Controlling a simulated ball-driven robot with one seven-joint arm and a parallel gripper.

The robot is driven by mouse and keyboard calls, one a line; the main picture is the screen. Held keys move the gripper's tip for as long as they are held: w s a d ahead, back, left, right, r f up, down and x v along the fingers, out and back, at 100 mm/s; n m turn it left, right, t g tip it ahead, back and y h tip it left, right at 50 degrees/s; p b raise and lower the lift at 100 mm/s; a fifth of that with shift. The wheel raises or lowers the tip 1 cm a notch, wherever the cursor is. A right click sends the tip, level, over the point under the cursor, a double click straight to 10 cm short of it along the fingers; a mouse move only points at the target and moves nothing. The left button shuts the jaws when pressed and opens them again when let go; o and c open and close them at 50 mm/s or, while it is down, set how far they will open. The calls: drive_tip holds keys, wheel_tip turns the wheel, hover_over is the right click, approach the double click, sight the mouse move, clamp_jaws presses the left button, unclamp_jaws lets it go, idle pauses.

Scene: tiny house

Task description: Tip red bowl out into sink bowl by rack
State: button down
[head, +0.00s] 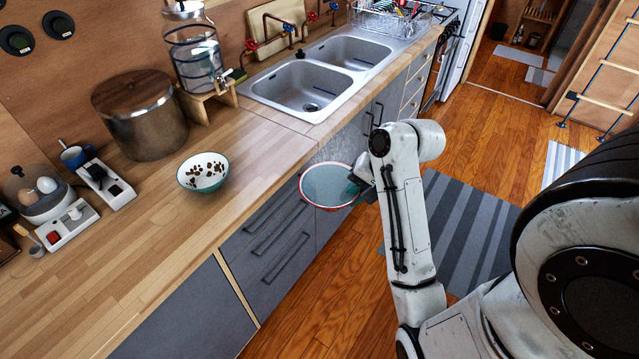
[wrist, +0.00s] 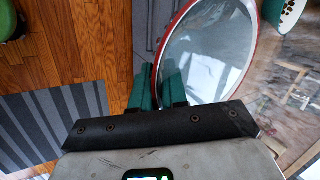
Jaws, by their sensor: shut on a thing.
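The red bowl, a shallow dish with a red rim (head: 303,199), is held in the air in front of the counter's edge. Its inside is pale blue-grey and looks like it holds clear liquid. It also fills the upper middle of the wrist view (wrist: 212,48). My gripper (head: 361,182) is shut on the bowl's right side; its teal fingers (wrist: 158,85) are at the rim in the wrist view. The double sink lies beyond: the sink bowl by the rack (head: 352,53) is the farther one, the other (head: 305,88) is nearer. Both look empty.
The dish rack (head: 385,20) stands past the far sink bowl. A patterned bowl with brown bits (head: 203,172) sits on the counter (head: 150,225), left of the held bowl. A metal pot (head: 143,125) and water dispenser (head: 195,55) stand behind. Taps (head: 285,28) line the sink's back.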

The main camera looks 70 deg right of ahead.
drive_tip(key=w+a+f+n+g+y+b, duration=0.1)
drive_tip(key=w+a+f+n+g+y, duration=0.1)
drive_tip(key=w+a+f+n, duration=0.6)
drive_tip(key=w+a+f+n+g+y+b, duration=0.2)
drive_tip(key=w+a+f+n, duration=0.6)
drive_tip(key=a, duration=0.6)
drive_tip(key=w+n+g+y, duration=0.1)
drive_tip(key=w, duration=0.1)
drive_tip(key=shift+w+a+f+g+b, duration=0.25)
drive_tip(key=shift+w+a+g+b, duration=0.05)
drive_tip(key=shift+w+g, duration=0.1)
